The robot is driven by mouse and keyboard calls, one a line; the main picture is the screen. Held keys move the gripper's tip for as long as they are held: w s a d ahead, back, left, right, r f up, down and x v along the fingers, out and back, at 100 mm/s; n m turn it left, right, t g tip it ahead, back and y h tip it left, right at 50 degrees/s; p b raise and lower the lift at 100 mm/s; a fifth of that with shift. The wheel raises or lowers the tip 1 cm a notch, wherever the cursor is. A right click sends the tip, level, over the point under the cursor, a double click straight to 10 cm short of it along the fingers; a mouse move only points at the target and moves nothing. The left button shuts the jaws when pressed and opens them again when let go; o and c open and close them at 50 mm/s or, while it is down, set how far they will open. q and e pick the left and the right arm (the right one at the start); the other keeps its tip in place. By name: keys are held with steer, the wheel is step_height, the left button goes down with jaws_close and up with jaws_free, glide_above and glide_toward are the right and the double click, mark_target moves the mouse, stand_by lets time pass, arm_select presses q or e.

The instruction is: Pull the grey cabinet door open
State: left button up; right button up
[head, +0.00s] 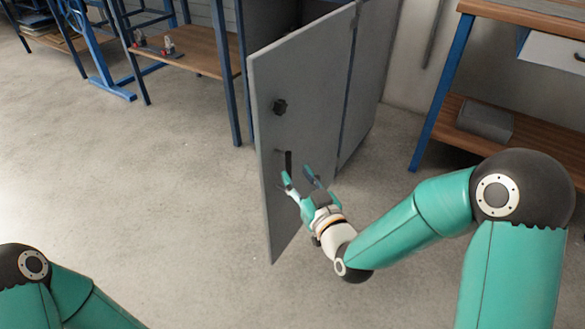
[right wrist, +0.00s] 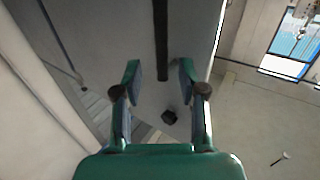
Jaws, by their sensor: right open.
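The grey cabinet door (head: 308,95) stands swung out, its free edge at the left, towards me. Its outer face shows a dark round knob (head: 280,106) and, below it, a dark bar handle (head: 288,160). The knob (right wrist: 169,117) also shows there. My left gripper is out of view.
The cabinet's side (head: 375,75) runs back behind the door. A workbench (head: 187,50) with blue legs stands at the left. Another bench (head: 541,140), with a grey box (head: 485,121) on its lower shelf, stands at the right. The floor left of the door is clear.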

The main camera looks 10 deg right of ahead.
steer(key=shift+v, duration=1.4)
